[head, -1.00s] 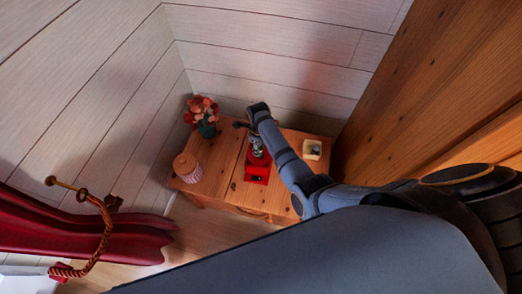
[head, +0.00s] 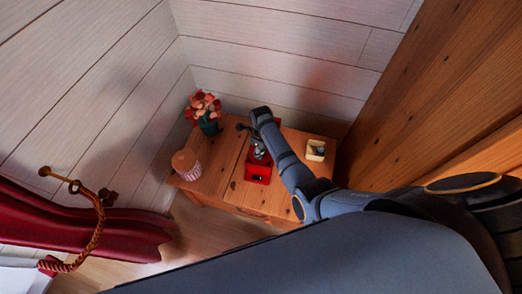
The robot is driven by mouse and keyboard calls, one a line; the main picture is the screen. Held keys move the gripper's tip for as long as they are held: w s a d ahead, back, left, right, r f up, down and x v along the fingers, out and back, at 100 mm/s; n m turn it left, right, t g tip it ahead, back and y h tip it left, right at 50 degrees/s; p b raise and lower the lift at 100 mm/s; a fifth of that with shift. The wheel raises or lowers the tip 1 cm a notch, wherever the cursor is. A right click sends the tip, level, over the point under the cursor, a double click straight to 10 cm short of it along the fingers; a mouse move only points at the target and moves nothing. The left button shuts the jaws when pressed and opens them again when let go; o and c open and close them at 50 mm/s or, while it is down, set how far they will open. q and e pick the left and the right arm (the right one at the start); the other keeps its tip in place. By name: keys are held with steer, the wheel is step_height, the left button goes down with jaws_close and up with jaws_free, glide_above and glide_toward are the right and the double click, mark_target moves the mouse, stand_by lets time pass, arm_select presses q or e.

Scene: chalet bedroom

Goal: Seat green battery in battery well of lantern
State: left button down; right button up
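The red lantern (head: 258,174) lies on the wooden cabinet top, with a dark opening in its near part. My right arm reaches over the cabinet from the right, and my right gripper (head: 259,153) is at the far part of the lantern, pointing down. The gripper is small and partly covered by my arm, so I cannot tell whether its fingers are open or shut. I cannot make out the green battery; it may be hidden at the gripper. My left gripper is not in view.
A cream box (head: 316,151) with small contents stands right of my arm on the cabinet (head: 228,173). A striped pink jar (head: 187,166) and a flower vase (head: 208,124) stand at the left. A red curtain (head: 90,226) hangs at lower left. A wooden panel (head: 430,90) rises at right.

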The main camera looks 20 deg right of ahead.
steer(key=shift+o, duration=0.8)
steer(key=shift+s+d+f, duration=0.1)
steer(key=shift+s+f, duration=0.05)
steer(key=shift+f, duration=0.45)
steer(key=shift+r, duration=0.25)
step_height(320, 180, up, 13)
steer(key=p, duration=0.2)
steer(key=shift+r+p, duration=0.15)
steer(key=shift+p, duration=0.2)
